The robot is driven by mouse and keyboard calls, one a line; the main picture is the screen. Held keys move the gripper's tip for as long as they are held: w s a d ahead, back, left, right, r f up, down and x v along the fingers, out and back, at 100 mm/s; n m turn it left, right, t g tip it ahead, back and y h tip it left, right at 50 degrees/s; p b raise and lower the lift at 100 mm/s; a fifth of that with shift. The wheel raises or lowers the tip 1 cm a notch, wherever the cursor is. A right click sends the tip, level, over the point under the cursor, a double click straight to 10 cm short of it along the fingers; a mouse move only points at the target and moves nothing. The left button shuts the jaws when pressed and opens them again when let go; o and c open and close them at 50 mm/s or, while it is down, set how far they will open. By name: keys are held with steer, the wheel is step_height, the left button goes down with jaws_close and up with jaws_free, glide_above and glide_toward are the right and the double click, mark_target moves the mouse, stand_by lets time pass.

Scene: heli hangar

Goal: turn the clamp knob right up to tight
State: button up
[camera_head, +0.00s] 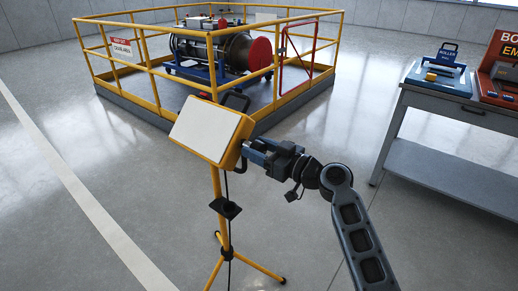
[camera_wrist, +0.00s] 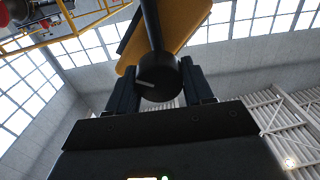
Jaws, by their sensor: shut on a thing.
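The clamp knob (camera_wrist: 158,78) is a round black knob with a pale line on its face, in the middle of the wrist view. My gripper (camera_wrist: 160,86) has one finger on each side of it and is shut on it. The knob sits on the side of a yellow-framed work light (camera_head: 208,130) with a white panel, on a yellow tripod stand (camera_head: 222,240). In the head view my gripper (camera_head: 250,150) meets the light's right side, and the knob is hidden there. A black bar runs up from the knob in the wrist view.
A yellow-railed platform (camera_head: 140,60) with an engine (camera_head: 235,50) stands behind the light. A grey workbench (camera_head: 450,105) at the right bears a blue roller rig (camera_head: 440,75) and a red box (camera_head: 500,75). A black cable hangs along the stand. The floor at left is clear.

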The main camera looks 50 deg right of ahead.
steer(key=shift+m, duration=0.4)
steer(key=shift+c, duration=0.3)
steer(key=m, duration=0.4)
steer(key=shift+d+m+b, duration=0.1)
steer(key=shift+m+b, duration=0.2)
steer(key=shift+b, duration=0.1)
steer(key=m+p, duration=0.1)
steer(key=m, duration=0.5)
steer(key=shift+d+m, duration=0.1)
steer(key=shift+m, duration=0.2)
steer(key=m+p, duration=0.3)
steer(key=m, duration=0.3)
steer(key=shift+f, duration=0.2)
steer(key=shift+f+m+p, duration=0.2)
steer(key=shift+m+p, duration=1.3)
steer(key=shift+m, duration=1.5)
steer(key=o, duration=1)
